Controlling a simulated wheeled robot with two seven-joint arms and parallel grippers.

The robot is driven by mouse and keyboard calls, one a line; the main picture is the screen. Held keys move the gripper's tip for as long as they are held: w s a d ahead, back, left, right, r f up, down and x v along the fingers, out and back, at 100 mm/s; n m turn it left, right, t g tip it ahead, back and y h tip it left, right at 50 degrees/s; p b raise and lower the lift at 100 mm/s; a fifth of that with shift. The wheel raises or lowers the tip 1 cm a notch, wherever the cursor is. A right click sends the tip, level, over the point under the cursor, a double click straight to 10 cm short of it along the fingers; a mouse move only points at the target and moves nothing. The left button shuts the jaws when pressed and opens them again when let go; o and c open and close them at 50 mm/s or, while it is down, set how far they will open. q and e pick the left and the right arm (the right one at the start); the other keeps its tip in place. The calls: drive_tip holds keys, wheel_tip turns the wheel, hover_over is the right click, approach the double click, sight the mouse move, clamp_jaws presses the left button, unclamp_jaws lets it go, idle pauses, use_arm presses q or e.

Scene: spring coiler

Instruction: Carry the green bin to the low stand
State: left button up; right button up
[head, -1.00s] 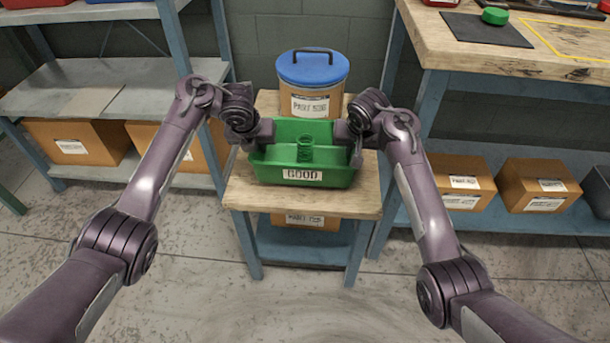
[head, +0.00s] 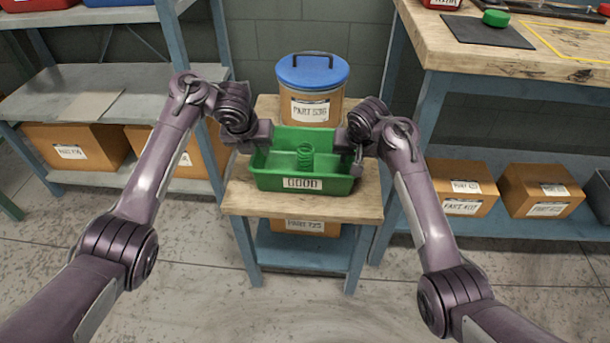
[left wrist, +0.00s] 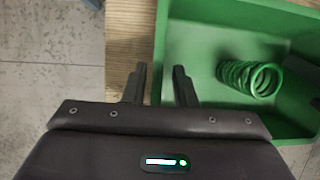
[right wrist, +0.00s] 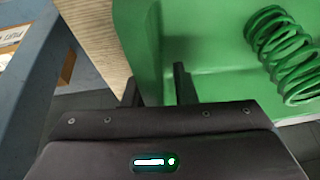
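The green bin (head: 270,180), labelled GOOD, sits upright on the wooden top of the low stand (head: 300,204) in the head view. In the head view both fingertips are mostly hidden by the hands.
A drum with a blue lid (head: 312,71) stands behind the bin on the same stand. A workbench (head: 480,50) with a black mat is at the right. A shelf (head: 110,90) with boxes is at the left. The floor in front is clear.

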use_arm(q)
drive_tip(key=shift+s+d+r, duration=0.1)
drive_tip(key=shift+d+r, duration=0.35)
drive_tip(key=shift+r, duration=0.2)
drive_tip(key=shift+s+a+r, duration=0.1)
drive_tip(key=shift+r, duration=0.05)
drive_tip(key=shift+s+a, duration=0.3)
drive_tip(key=shift+a, duration=0.1)
drive_tip(key=shift+v, duration=0.9)
drive_tip(key=shift+s+r, duration=0.1)
drive_tip(key=shift+r, duration=0.25)
drive_tip(key=shift+a, duration=0.1)
use_arm(e)
drive_tip(key=v, duration=1.2)
drive_tip(key=shift+r, duration=0.15)
